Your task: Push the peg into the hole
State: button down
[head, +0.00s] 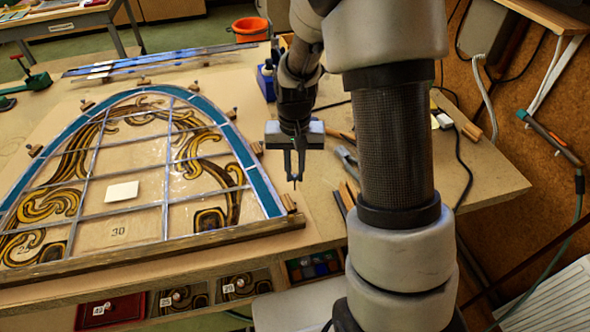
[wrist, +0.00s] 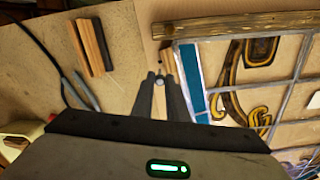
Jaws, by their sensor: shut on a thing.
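My gripper (head: 294,168) is above the tan bench top, just right of the arched leaded panel (head: 165,205). It points down and is shut on a small thin peg (head: 294,186), whose dark lower end shows below the fingertips. In the wrist view the gripper (wrist: 160,82) has the peg's small grey top (wrist: 160,76) between its fingertips. A small wooden block (wrist: 165,60) lies just beyond them, near the panel's corner; it also shows in the head view (head: 289,203). I cannot make out the hole, nor whether the peg touches anything.
A wooden batten (head: 150,250) runs along the panel's front edge, and several small wooden blocks sit around its arch. Pliers (wrist: 85,90) and wooden strips (wrist: 90,47) lie beside the gripper. A blue object (head: 266,82) and an orange bucket (head: 250,29) are farther back.

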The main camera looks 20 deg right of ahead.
aim_at(295, 180)
jog(key=shift+f+b, duration=1.8)
jog(key=shift+f, duration=0.75)
jog(key=shift+f+b, duration=0.95)
jog(key=shift+f, duration=0.15)
jog(key=c, duration=1.7)
grip_release()
jog(key=shift+o, duration=0.2)
jog(key=shift+r, duration=0.1)
notch_tip(295, 180, up, 17)
jog(key=shift+r+p, duration=0.2)
jog(key=shift+p, duration=0.15)
